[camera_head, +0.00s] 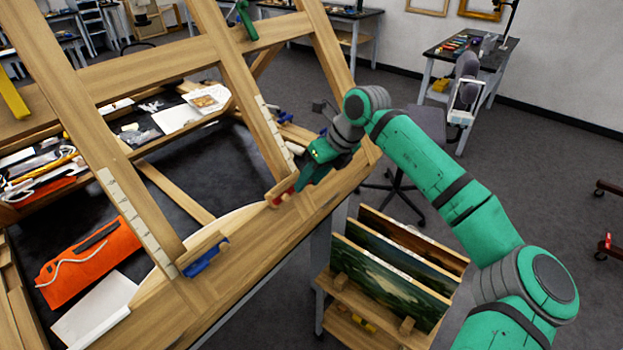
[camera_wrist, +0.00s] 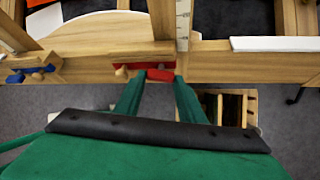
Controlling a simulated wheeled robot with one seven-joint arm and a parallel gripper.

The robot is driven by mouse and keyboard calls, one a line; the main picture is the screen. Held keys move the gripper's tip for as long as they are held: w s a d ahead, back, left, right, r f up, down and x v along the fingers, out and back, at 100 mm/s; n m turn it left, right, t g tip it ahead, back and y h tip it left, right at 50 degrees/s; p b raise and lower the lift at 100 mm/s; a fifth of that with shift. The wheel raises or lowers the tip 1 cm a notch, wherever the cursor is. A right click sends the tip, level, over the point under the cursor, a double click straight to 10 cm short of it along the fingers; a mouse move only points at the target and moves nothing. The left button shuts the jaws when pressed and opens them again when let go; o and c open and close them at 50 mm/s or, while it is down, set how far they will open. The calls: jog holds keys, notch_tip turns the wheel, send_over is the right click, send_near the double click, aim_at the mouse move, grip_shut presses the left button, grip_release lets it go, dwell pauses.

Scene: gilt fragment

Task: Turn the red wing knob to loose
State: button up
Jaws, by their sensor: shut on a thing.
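The red wing knob (camera_head: 284,197) sits on the lower rail of a wooden easel frame (camera_head: 262,243). My green gripper (camera_head: 305,182) reaches it from the right in the head view and hides part of it. In the wrist view the red knob (camera_wrist: 158,75) lies between my two green fingertips (camera_wrist: 157,80), its long side running across the gap. The gripper is shut on it. A small wooden block stands right behind the knob. Any mark for loose or tight cannot be made out.
A blue wing knob (camera_head: 205,255) sits further left on the same rail. Paintings stand in a wooden rack (camera_head: 340,292) below the rail on the right. A cluttered dark table (camera_head: 190,165) lies behind the frame. Open floor (camera_head: 545,170) is at the right.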

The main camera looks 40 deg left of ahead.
jog(key=shift+s+f+n+t, duration=0.2)
jog(key=shift+n+t, duration=0.5)
jog(key=shift+n, duration=0.3)
jog(key=o, duration=1)
jog(key=shift+r, duration=0.15)
jog(key=shift+o, duration=0.2)
jog(key=v, duration=1)
jog(key=shift+r, duration=0.4)
jog(key=shift+s, duration=0.2)
